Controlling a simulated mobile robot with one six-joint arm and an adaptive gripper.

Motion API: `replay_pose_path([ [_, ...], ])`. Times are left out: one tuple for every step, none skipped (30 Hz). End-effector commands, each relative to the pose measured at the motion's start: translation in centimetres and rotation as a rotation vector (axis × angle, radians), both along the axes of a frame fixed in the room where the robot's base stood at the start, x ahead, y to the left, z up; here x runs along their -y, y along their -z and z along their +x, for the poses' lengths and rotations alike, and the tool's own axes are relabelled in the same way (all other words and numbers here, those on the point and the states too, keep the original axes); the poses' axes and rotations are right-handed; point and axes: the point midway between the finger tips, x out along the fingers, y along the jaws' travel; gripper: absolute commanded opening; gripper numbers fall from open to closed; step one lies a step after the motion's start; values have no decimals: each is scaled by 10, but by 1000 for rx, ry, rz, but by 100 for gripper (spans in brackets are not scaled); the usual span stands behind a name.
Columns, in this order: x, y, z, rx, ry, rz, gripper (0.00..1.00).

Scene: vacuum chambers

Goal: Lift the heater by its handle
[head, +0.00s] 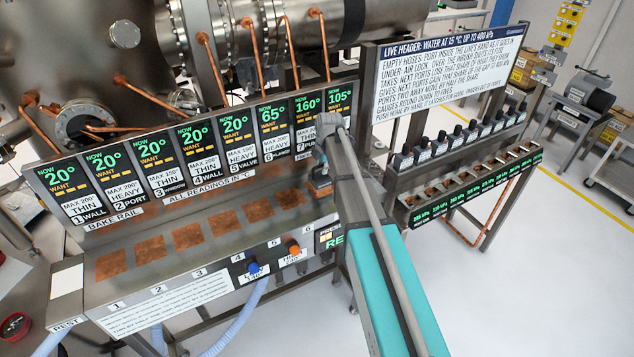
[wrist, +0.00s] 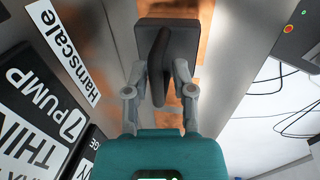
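The heater (wrist: 190,32) is a dark, square-edged block at the top middle of the wrist view, with a black curved handle (wrist: 160,62) standing up toward the camera. My gripper (wrist: 160,72) is open, with one finger on each side of the handle. Gaps show between the handle and both fingers, so it looks straddled, not clasped. Copper surface shows beside the heater. In the head view my arm largely hides the gripper and heater, near the right end of the bake rail (head: 200,222).
Several display panels (head: 185,150) line the back of the rail, above copper squares (head: 187,237). A blue plug (head: 254,268) and an orange plug (head: 292,247) sit on the front edge. A header rack (head: 445,85) with several black fittings stands right. Open floor (head: 560,270) lies beyond.

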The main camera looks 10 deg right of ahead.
Motion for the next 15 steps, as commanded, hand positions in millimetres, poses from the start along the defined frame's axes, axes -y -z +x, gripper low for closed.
replay_pose_path([
  [0, 0, 0, 0, 0, 0, 14],
  [0, 0, 0, 0, 0, 0, 8],
  [0, 0, 0, 0, 0, 0, 1],
  [0, 0, 0, 0, 0, 0, 0],
  [0, 0, 0, 0, 0, 0, 0],
  [0, 0, 0, 0, 0, 0, 0],
  [0, 0, 0, 0, 0, 0, 0],
  [0, 0, 0, 0, 0, 0, 0],
  [0, 0, 0, 0, 0, 0, 0],
  [0, 0, 0, 0, 0, 0, 0],
  [0, 0, 0, -1, 0, 0, 0],
  [0, 0, 0, 0, 0, 0, 0],
  [0, 0, 0, 0, 0, 0, 0],
  [0, 0, 0, 0, 0, 0, 0],
  [0, 0, 0, 0, 0, 0, 0],
])
